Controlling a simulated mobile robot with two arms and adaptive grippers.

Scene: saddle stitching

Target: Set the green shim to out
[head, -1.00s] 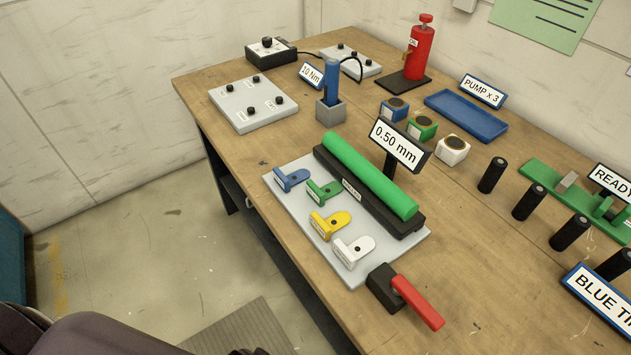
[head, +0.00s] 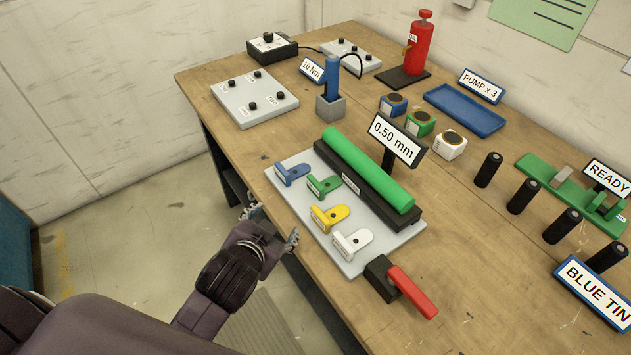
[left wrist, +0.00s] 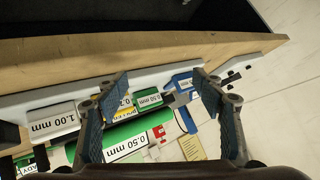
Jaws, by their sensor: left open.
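The green shim (head: 325,186) lies on the grey plate (head: 386,258), between the blue shim (head: 293,173) and the yellow shim (head: 330,217). Its 0.50 mm label end faces the table's near edge. The white shim (head: 353,244) is beyond the yellow one. My left gripper (head: 272,224) is open and empty, just off the near table edge in front of the shims. In the left wrist view, the green shim (left wrist: 149,97) shows between the open fingers, apart from them. My right gripper is not in view.
A green roller (head: 368,170) on a black base stands behind the shims, with a 0.50 mm sign (head: 396,138). A red-handled lever (head: 412,292) is at the plate's right end. A grey box with knobs (head: 254,98) is at left. The table's near edge lies close to my gripper.

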